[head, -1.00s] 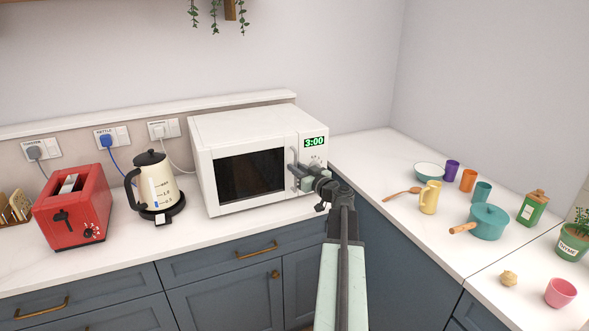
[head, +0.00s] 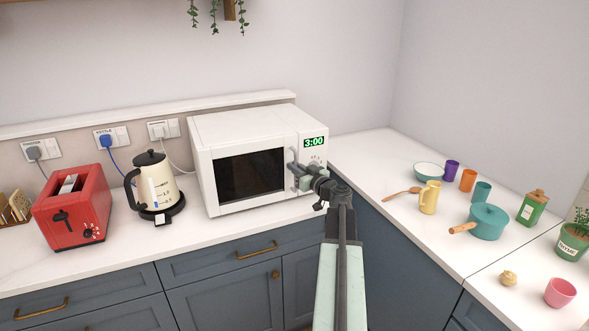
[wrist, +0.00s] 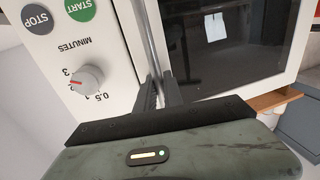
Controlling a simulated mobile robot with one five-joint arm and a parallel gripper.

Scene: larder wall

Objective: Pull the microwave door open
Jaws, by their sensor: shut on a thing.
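The white microwave (head: 237,127) stands on the counter with its dark-windowed door (head: 250,176) looking shut against the body. Its vertical grey handle (head: 292,157) is at the door's right edge, beside the control panel. My gripper (head: 300,177) is at the handle and shut on it. In the wrist view the handle bar (wrist: 152,40) runs down between the two fingers of my gripper (wrist: 160,92). The minutes dial (wrist: 86,80) is left of the handle in that view. My gripper hides the lower part of the handle in the head view.
A cream kettle (head: 157,184) and a red toaster (head: 73,208) stand left of the microwave. On the right counter are a yellow jug (head: 429,197), a teal pot (head: 489,222), a wooden spoon (head: 402,193) and several cups. The counter front before the microwave is clear.

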